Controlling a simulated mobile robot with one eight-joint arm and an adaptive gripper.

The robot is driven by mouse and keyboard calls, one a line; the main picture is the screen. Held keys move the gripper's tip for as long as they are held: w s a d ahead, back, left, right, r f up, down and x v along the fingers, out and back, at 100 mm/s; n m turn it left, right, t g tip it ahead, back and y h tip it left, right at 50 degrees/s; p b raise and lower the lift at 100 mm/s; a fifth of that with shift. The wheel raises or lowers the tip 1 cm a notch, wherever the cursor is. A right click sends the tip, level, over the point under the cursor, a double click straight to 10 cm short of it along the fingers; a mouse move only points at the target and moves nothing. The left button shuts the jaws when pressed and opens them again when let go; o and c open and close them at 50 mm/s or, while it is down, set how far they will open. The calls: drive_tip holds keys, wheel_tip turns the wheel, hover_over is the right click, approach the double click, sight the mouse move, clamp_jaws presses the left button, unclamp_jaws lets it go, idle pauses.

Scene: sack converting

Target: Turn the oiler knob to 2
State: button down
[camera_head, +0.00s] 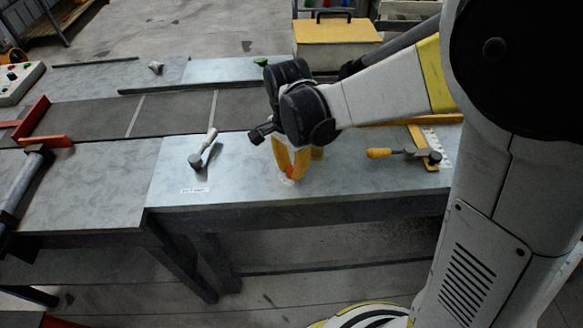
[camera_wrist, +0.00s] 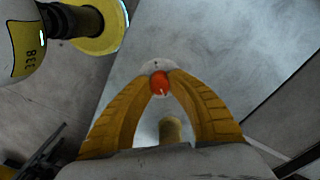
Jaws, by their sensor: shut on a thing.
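The oiler knob is a small red knob (camera_wrist: 159,82) with a pale mark on it, set on a light round dial plate (camera_wrist: 156,66) on the metal table. My gripper (camera_wrist: 160,84) has its yellow fingers closed around the red knob in the wrist view. In the head view my gripper (camera_head: 289,178) points down at the table near its front edge, and the knob is mostly hidden by the fingers. The numbers on the dial are too small to read, so I cannot tell the setting.
A hammer-like tool (camera_head: 204,148) lies left of my gripper, near a small white label (camera_head: 195,190). A yellow-handled tool (camera_head: 405,153) lies to the right. A yellow-topped box (camera_head: 336,32) stands behind. A dark belt (camera_head: 85,116) runs to the left. The table's front edge (camera_head: 300,199) is close.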

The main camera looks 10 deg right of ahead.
sight(290, 168)
drive_tip(key=shift+m, duration=0.7)
drive_tip(key=c, duration=1.2)
unclamp_jaws()
wheel_tip(290, 168, up, 12)
drive_tip(key=shift+w, duration=0.2)
drive_tip(key=shift+a, duration=0.1)
